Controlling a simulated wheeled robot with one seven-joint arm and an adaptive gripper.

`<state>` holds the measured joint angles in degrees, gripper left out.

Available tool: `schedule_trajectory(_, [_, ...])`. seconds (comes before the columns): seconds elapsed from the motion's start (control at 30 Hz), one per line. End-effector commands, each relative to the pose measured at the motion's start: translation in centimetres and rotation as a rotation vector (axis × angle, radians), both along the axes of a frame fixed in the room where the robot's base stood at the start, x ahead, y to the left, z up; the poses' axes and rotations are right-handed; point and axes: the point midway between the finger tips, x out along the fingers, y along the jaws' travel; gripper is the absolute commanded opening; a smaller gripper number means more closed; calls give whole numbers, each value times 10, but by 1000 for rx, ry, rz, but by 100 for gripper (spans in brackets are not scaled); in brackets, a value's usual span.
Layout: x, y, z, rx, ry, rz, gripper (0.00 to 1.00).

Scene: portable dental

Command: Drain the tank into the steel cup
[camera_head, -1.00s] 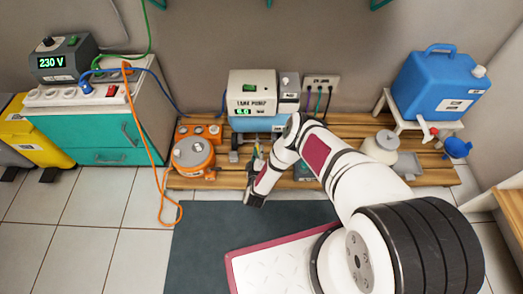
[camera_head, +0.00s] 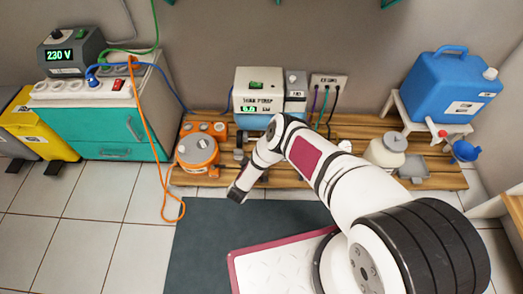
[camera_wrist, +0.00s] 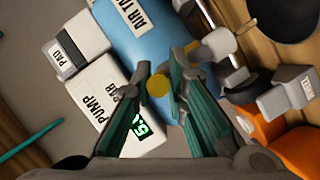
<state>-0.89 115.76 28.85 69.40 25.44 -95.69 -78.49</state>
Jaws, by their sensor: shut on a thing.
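The blue air tank (camera_wrist: 135,38) lies under the pump and fills the upper middle of the wrist view. In the head view the tank (camera_head: 252,122) shows partly below the pump. My gripper (camera_wrist: 165,76) has its two green-grey fingers at the tank's side, closed about a small yellow round knob (camera_wrist: 157,86). In the head view my fingertips are hidden by my arm. Grey metal parts sit just beyond the fingers, including a pale round one (camera_wrist: 218,43). I cannot tell for sure which thing is the steel cup.
The pump (camera_head: 258,90) stands against the wall. An orange unit (camera_head: 197,150) is close on its left, and a labelled grey block (camera_wrist: 288,92) is near my fingers. A blue jug (camera_head: 450,85) stands on a white stand at right. The dark floor mat (camera_head: 205,235) is partly clear.

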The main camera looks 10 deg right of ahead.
Motion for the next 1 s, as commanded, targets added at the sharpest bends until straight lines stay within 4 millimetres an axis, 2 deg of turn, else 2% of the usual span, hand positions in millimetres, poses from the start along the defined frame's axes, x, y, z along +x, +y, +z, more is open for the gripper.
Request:
schedule_trajectory(0.03, [4,-2,4,-3,-11,-3,0])
schedule_trajectory(0.07, [4,-2,4,-3,-11,-3,16])
schedule_trajectory(0.13, [4,-2,4,-3,-10,-2,32])
schedule_trajectory(0.57, [-6,5,2,0,0,1,33])
schedule_trajectory(1.0, [-52,38,17,-1,-8,1,33])
